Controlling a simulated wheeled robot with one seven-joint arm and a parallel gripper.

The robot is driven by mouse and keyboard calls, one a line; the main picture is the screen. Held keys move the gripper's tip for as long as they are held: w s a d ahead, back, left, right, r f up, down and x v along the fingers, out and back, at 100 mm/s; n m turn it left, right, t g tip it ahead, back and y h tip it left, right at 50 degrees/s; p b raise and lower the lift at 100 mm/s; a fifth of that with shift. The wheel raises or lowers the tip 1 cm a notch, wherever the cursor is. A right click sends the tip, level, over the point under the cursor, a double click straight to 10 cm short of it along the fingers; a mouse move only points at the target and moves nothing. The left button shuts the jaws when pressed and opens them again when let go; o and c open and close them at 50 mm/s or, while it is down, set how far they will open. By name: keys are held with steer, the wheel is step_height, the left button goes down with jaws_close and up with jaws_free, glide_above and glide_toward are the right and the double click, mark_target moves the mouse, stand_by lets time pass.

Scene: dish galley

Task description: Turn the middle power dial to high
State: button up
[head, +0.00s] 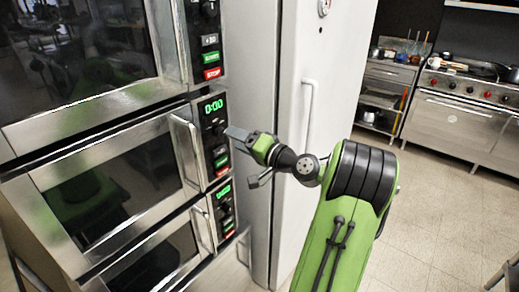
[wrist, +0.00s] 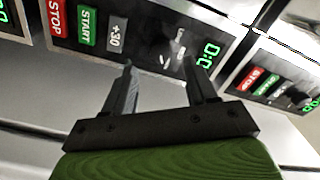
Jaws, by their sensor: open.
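Three steel microwaves are stacked at the left in the head view. The middle one has a black control panel (head: 208,123) with a green 0:00 display (head: 214,106). Its dark dial (head: 217,130) sits just below the display and is hard to make out against the black panel. My gripper (head: 245,157) is open, just right of this panel. In the wrist view my gripper (wrist: 160,66) points at the middle panel (wrist: 147,42), with white dial markings seen between and beyond the fingers. I cannot tell the dial's setting or any contact with it.
The upper microwave's panel (head: 209,42) and the lower one's panel (head: 224,208) sit above and below. The middle door has a protruding handle (head: 188,150). A tall white cabinet (head: 325,75) stands close behind my gripper. Open floor (head: 450,215) lies to the right.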

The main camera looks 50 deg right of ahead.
steer(key=s, duration=1)
steer(key=shift+s, duration=0.2)
steer(key=shift+d, duration=0.1)
